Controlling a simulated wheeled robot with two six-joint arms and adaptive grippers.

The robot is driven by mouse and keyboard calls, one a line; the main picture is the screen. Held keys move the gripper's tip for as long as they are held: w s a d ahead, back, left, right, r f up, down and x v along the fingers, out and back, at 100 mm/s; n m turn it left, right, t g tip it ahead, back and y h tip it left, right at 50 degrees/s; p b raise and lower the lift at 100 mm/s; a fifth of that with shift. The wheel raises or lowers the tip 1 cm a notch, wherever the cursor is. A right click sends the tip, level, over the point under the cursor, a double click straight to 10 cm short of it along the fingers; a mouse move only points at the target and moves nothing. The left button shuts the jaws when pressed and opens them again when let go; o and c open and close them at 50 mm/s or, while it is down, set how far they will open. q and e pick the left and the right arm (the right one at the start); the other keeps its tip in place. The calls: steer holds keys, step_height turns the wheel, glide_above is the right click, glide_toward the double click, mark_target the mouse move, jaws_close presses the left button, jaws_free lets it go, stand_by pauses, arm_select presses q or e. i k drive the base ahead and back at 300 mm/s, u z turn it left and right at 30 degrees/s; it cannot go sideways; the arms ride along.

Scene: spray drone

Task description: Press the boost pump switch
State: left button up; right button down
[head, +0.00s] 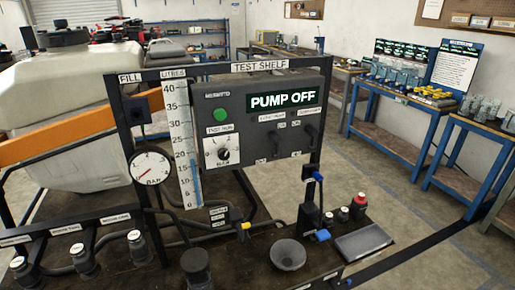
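The dark control box (245,98) hangs on the frame under the "TEST SHELF" sign. Its display (283,100) reads "PUMP OFF". A round green button (221,115) sits at its upper left, above a small label. Below it is a rotary knob (223,154) on a white plate. At the right are two dark switches, one on the left (272,140) and one on the right (308,136), with small labels above and below. I cannot read clearly which label names the boost pump. Neither of my grippers is in view.
A litre scale (180,140) and a pressure gauge (151,167) stand left of the box. On the bench below are a grey bowl (288,255), a red-topped bottle (359,205) and a tray (363,242). Pipes and a bench rail (80,231) cross the front left.

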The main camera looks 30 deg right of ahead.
mark_target(277, 138)
steer(key=z, duration=1.15)
steer(key=k, duration=0.5)
steer(key=z, duration=1.7)
steer(key=i, duration=1.15)
steer(key=u, duration=2.05)
